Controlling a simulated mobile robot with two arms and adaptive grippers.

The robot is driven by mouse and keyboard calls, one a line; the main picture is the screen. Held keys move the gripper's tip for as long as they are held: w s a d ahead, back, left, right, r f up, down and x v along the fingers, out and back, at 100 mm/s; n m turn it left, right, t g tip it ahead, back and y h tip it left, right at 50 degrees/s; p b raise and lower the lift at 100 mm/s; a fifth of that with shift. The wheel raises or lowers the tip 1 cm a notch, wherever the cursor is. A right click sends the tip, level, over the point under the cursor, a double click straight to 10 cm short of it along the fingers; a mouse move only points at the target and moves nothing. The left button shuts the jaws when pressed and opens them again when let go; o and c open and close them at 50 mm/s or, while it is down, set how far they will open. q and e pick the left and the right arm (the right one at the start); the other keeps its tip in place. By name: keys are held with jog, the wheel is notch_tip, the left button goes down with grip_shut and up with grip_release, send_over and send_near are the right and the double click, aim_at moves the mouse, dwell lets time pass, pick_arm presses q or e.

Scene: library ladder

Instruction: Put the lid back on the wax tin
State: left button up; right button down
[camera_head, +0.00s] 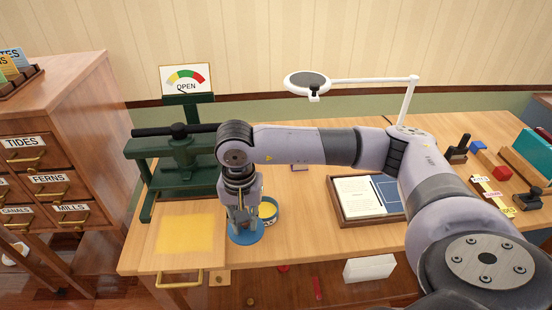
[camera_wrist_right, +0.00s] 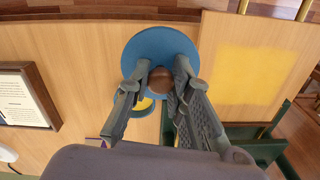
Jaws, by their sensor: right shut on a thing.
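The lid (camera_head: 243,236) is a flat blue disc with a brown knob. In the right wrist view the lid (camera_wrist_right: 150,44) shows large, with the knob (camera_wrist_right: 161,78) between my fingertips. My right gripper (camera_head: 241,222) points down and is shut on the knob; it also shows in the wrist view (camera_wrist_right: 160,80). The wax tin (camera_head: 271,220) is round and teal with a lettered label, just right of and behind the lid. My fingers partly hide the tin, and its yellow inside (camera_wrist_right: 145,105) peeks out in the wrist view. I cannot tell how far the lid is above the table.
A green press (camera_head: 180,175) stands behind and left of my gripper. A board with a yellow patch (camera_head: 186,233) lies left of the lid. A white lamp (camera_head: 345,80) stands behind. Blocks and stamps fill the right end.

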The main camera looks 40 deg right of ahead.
pick_arm(q)
jog(key=w+a+r+p, duration=0.3)
jog(key=a+r+p, duration=0.1)
jog(key=r+p, duration=0.4)
pick_arm(e)
jog(key=w+d+m, duration=0.8)
jog(key=d+m, duration=0.2)
jog(key=m, duration=0.4)
jog(key=f+b, duration=0.1)
jog(key=f, duration=0.1)
jog(key=f+b, duration=0.3)
jog(key=f, duration=0.1)
jog(key=shift+d, duration=0.25)
jog(key=shift+f+b, duration=0.5)
jog(key=shift+b, duration=0.15)
pick_arm(q)
jog(key=f, duration=0.1)
jog(key=s+d+f, duration=0.1)
jog(key=f, duration=0.1)
jog(key=shift+s+d+f, duration=0.2)
jog(key=shift+s+d, duration=0.05)
jog(key=shift+d, duration=0.1)
pick_arm(e)
jog(key=shift+f, duration=0.1)
pick_arm(q)
jog(key=shift+f+b, duration=0.25)
jog(key=shift+b, duration=0.05)
